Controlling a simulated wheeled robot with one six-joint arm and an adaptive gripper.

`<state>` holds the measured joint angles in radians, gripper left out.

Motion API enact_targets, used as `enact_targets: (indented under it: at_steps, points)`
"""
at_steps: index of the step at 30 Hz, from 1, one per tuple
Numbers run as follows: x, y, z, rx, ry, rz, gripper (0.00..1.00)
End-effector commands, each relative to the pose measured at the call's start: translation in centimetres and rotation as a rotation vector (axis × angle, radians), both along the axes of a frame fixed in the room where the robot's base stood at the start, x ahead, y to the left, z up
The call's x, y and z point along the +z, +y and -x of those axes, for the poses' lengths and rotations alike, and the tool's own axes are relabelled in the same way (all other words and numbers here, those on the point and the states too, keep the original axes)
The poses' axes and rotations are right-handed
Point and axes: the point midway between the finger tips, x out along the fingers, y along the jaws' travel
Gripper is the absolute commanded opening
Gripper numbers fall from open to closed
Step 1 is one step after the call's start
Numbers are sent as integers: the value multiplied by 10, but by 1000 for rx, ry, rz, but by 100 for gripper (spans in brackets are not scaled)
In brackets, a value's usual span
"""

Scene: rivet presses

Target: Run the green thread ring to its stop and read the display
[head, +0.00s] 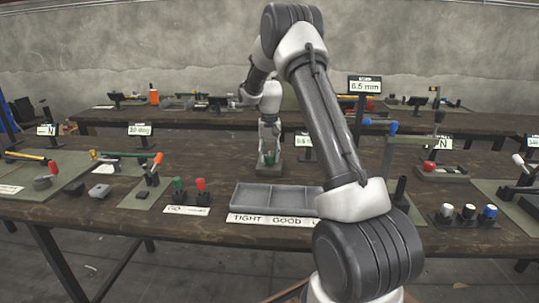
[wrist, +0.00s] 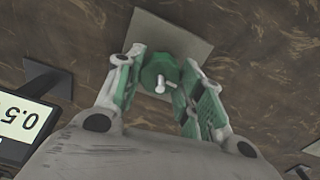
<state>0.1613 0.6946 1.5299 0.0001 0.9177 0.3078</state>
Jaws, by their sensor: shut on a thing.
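The green thread ring (wrist: 155,70) sits between my gripper's fingers in the wrist view, with a pale metal stud (wrist: 165,87) showing near its middle. My gripper (head: 268,153) points down over a small grey-green base plate (wrist: 172,35) and is shut on the ring. In the head view only a bit of green shows between the fingers. The display (wrist: 23,122) beside the plate appears turned over in the wrist view and seems to start with 0.5.
A grey tray (head: 233,196) with TIGHT and GOOD labels lies in front. Green (head: 178,184) and red (head: 201,185) gauges stand left of it. A 6.5 mm display (head: 365,86) and a press with a blue handle (head: 391,127) stand right. Bare tabletop lies left of my gripper.

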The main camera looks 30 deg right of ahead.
Motion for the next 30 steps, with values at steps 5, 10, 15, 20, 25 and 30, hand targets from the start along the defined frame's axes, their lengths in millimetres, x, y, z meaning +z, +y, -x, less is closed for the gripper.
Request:
enact_targets:
  at_steps: [5,10,15,20,25,30]
  points:
    - [1,0,-1,-129,-4,1,14]
    - [1,0,-1,-223,-4,1,14]
    - [1,0,-1,-282,-4,1,14]
    - [1,0,-1,-309,-4,1,14]
    - [1,0,-1,-318,-4,1,14]
    - [1,0,-1,-317,-4,1,14]
